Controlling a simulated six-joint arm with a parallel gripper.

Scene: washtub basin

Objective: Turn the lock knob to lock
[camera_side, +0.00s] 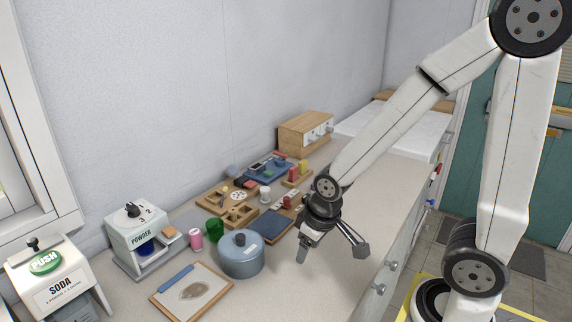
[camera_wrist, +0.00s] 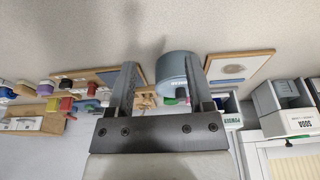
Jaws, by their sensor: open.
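I cannot pick out a knob marked as a lock in either view. A black dial knob (camera_side: 132,210) with numbers beside it sits on top of the white powder dispenser (camera_side: 137,238) at the left in the side view. Small knobs also show on the wooden drawer box (camera_side: 306,133) at the back and on the counter front. My gripper (camera_side: 332,250) is open and empty above the counter's front edge, right of the blue-grey lidded pot (camera_side: 241,256). In the wrist view, its two fingers (camera_wrist: 160,82) stand apart, with the pot beyond them.
The white soda dispenser (camera_side: 58,276) stands at the front left. A framed board (camera_side: 191,313) lies near the pot. Wooden trays, small blocks and a dark blue book (camera_side: 269,225) crowd the counter's middle. The counter (camera_side: 330,292) is bare below my gripper.

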